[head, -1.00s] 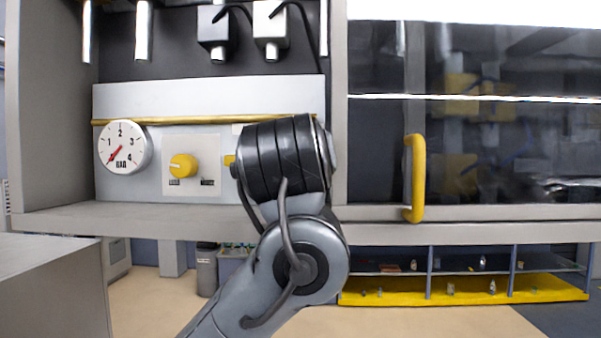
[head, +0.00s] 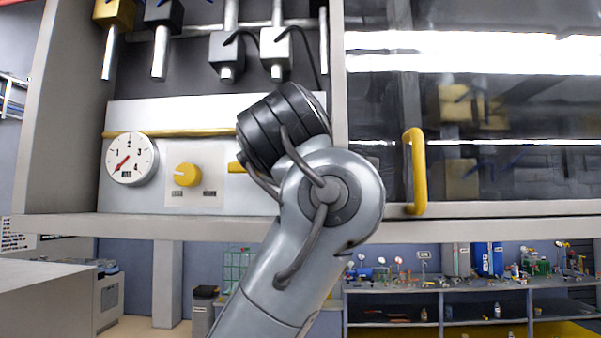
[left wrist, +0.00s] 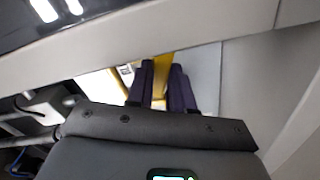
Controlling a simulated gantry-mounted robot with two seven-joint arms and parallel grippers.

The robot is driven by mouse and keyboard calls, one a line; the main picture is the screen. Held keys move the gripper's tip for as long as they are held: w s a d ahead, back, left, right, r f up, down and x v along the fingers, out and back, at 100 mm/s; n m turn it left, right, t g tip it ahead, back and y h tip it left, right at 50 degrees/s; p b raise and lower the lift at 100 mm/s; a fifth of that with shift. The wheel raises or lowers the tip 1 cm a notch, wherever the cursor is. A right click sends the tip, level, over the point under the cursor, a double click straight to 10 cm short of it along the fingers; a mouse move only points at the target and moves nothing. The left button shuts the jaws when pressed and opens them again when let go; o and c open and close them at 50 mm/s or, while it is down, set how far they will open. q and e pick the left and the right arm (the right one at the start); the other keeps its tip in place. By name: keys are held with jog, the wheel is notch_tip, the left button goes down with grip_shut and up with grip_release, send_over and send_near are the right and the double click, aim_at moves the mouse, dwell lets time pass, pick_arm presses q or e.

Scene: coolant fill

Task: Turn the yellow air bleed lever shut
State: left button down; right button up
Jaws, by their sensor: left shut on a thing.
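The yellow lever (head: 235,167) shows only as a short stub on the pale panel in the head view, mostly hidden behind my left wrist. In the left wrist view, a yellow bar (left wrist: 163,72), which appears to be this lever, lies between the two dark fingers of my left gripper (left wrist: 161,66). The fingers are shut on it. My left gripper is hidden behind its own arm in the head view. My right gripper shows in neither view.
Left of the lever are a round yellow knob (head: 187,175) and a white dial gauge (head: 131,158). Nozzles hang overhead. A yellow handle (head: 415,170) stands on the glass panel to the right. A grey ledge (head: 130,226) runs below.

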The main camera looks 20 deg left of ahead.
pick_arm(q)
jog(key=n, duration=0.2)
jog(key=shift+n, duration=0.3)
jog(key=shift+a+f+n, duration=0.1)
jog(key=shift+n, duration=1.1)
jog(key=c, duration=1)
grip_release()
jog(key=shift+s, duration=0.1)
